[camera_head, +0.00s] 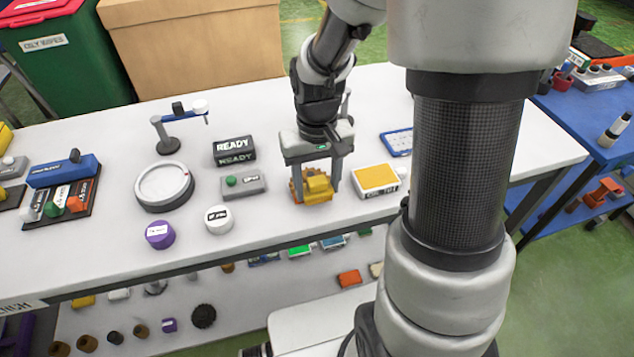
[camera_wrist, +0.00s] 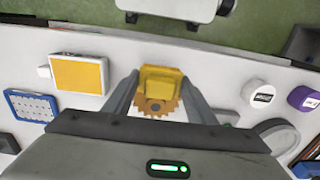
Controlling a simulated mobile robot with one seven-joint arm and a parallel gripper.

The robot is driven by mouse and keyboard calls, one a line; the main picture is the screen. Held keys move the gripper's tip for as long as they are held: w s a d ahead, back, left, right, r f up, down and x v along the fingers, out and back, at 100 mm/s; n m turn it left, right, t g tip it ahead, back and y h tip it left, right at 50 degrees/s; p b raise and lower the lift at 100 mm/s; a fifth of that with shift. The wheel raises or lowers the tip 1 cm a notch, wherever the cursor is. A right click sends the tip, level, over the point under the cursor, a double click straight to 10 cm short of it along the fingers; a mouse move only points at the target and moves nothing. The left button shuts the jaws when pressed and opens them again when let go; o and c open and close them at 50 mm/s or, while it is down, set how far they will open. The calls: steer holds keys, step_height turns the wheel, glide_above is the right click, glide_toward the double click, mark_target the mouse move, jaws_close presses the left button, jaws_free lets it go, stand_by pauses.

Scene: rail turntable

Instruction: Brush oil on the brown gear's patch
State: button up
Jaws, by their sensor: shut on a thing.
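The brown gear (camera_head: 297,184) is on the white bench, against a yellow block (camera_head: 319,188). In the wrist view the gear (camera_wrist: 157,107) shows between my fingers, with the yellow block (camera_wrist: 161,78) at the fingertips. My gripper (camera_head: 315,193) points down with one finger on each side of the yellow block and is shut on it. Whether the block and gear are joined cannot be told. No separate oil patch can be made out on the gear. A white tray with an orange-yellow pad (camera_head: 376,179) lies just right of my gripper; its front lettering is too small to read surely.
Left of my gripper are a grey box with a green button (camera_head: 243,184), a READY sign (camera_head: 234,150), a white round pot (camera_head: 219,219), a purple pot (camera_head: 160,234) and a round turntable (camera_head: 150,204). A blue-framed panel (camera_head: 396,142) lies behind the tray. The bench's front edge is close.

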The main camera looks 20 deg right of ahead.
steer(key=shift+f+b, duration=0.5)
steer(key=shift+f, duration=0.15)
stand_by(0.4)
steer(key=shift+w, duration=0.15)
steer(key=shift+w, duration=0.3)
steer(key=shift+s, duration=0.25)
stand_by(0.4)
steer(key=shift+s, duration=0.2)
steer(key=shift+w, duration=0.25)
stand_by(0.3)
steer(key=shift+w, duration=0.2)
stand_by(1.5)
steer(key=shift+s, duration=0.15)
stand_by(1.7)
